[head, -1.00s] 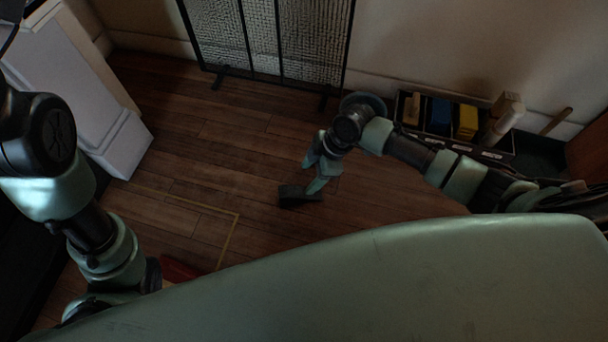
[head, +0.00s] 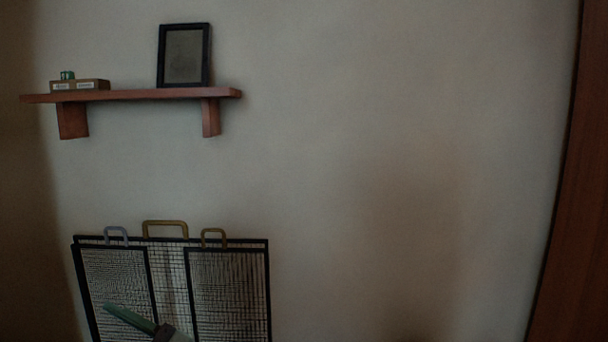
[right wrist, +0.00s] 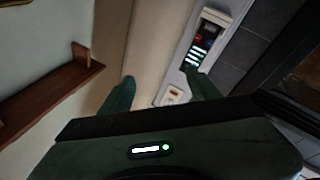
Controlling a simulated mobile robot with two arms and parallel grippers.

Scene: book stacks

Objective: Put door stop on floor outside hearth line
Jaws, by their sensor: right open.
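My right gripper (right wrist: 160,75) shows in the right wrist view with its two green fingers apart and nothing between them. A green finger-like part of one of my arms also shows at the bottom left of the head view, in front of the fire screen (head: 227,295). My left gripper is not in view.
A wooden shelf (head: 130,96) on the wall holds a dark picture frame (head: 184,55) and a small box (head: 80,85). The shelf also shows at left in the right wrist view. A lit panel (right wrist: 205,45) is beyond the fingers.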

